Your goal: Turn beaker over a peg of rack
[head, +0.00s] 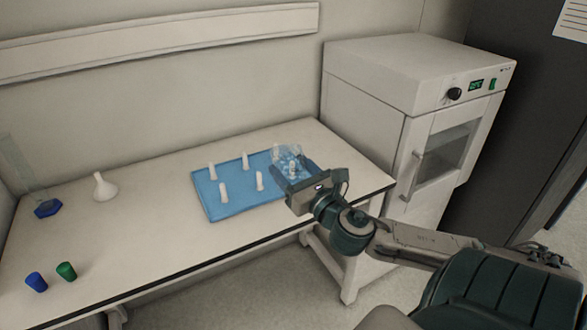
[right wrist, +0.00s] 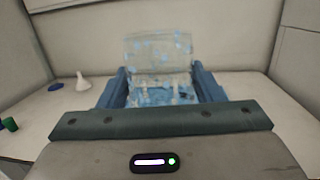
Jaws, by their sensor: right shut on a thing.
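The rack is a blue tray (head: 238,204) with several white upright pegs (head: 224,192), lying on the table. A clear glass beaker (head: 287,158) is at the tray's right end, over the area of a back right peg. My right gripper (head: 296,178) is shut on the beaker from the front right. In the right wrist view the beaker (right wrist: 158,55) stands between the two blue-grey fingers, its flat edge toward the far side. Glass reflections hide whether a peg is inside it. My left gripper is in neither view.
A blue stopper (head: 36,282) and a green stopper (head: 67,271) are at the front left. A white oven (head: 410,110) stands right of the table (head: 150,235).

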